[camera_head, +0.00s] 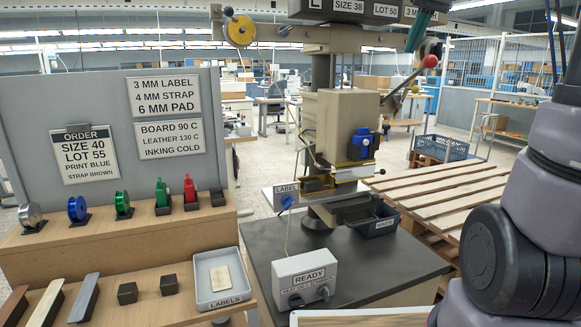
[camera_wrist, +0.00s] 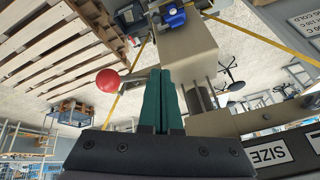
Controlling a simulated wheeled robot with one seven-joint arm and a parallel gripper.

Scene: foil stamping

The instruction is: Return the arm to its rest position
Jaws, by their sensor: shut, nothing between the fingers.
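My gripper (camera_wrist: 161,76) shows in the wrist view with its two teal fingers pressed together and nothing between them. In the head view its teal fingers (camera_head: 415,38) show at the top, beside the upper right part of the stamping press (camera_head: 345,125). They are close to the press lever's red knob (camera_head: 431,61), which also shows left of the fingers in the wrist view (camera_wrist: 107,80). I cannot tell whether the fingers touch the press. My grey arm stands at the right of the head view; its link to the gripper is out of frame.
On the left are coloured foil rolls (camera_head: 77,208) and a labels tray (camera_head: 222,285).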

